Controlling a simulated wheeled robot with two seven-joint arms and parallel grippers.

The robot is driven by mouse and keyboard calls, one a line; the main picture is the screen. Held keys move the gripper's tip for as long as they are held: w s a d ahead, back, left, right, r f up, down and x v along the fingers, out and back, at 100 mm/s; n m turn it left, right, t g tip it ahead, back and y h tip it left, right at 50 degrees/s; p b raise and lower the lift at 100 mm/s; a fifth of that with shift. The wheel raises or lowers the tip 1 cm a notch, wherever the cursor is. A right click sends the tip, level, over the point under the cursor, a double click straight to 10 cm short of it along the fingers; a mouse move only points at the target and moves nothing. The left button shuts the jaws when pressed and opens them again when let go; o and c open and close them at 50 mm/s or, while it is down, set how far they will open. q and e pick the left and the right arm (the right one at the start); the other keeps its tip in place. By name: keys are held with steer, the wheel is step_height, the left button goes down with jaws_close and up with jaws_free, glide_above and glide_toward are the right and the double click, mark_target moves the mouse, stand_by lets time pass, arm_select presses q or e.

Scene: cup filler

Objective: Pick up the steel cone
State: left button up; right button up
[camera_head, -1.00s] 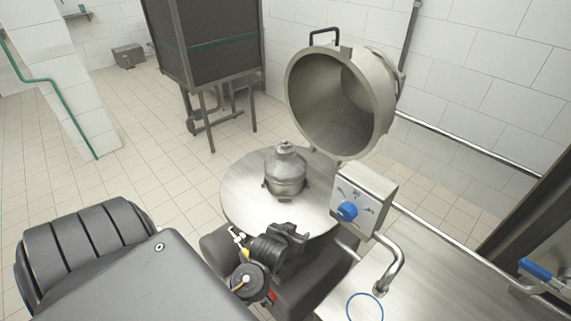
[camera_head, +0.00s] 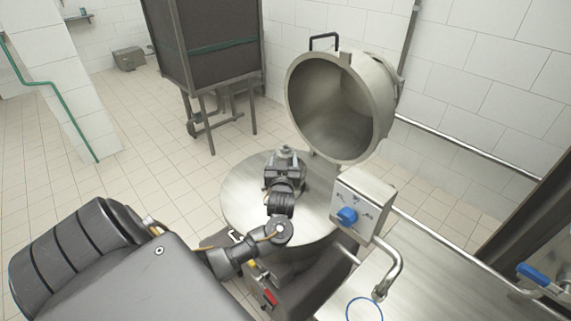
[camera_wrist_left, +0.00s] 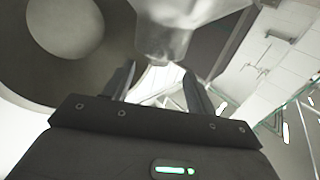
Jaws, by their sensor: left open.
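The steel cone (camera_head: 287,151) stands on the round steel surface (camera_head: 240,205). In the head view, most of it is hidden behind my left gripper (camera_head: 284,168), and only its top shows. In the left wrist view, the cone (camera_wrist_left: 163,38) hangs in from the top edge with its narrow end near the gap between the fingers. My left gripper (camera_wrist_left: 158,88) is open there, one finger to each side of that gap. I cannot tell whether a finger touches the cone. My right gripper is not in view.
The open round kettle lid (camera_head: 342,105) stands right behind the cone. A control box (camera_head: 362,200) with a blue knob and a bent spout (camera_head: 392,265) are on the right. A dark cabinet on legs (camera_head: 205,45) stands farther back. The tiled floor at left is open.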

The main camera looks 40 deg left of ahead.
mark_target(285, 152)
arm_select(q)
steer(key=shift+w+a, duration=0.45)
steer(key=shift+w, duration=0.05)
steer(key=shift+w+a+r, duration=0.1)
steer(key=p+x, duration=0.2)
steer(key=x, duration=0.2)
steer(key=shift+w, duration=0.15)
steer(key=shift+w+a, duration=0.15)
steer(key=shift+w, duration=0.15)
jaws_close()
stand_by(0.7)
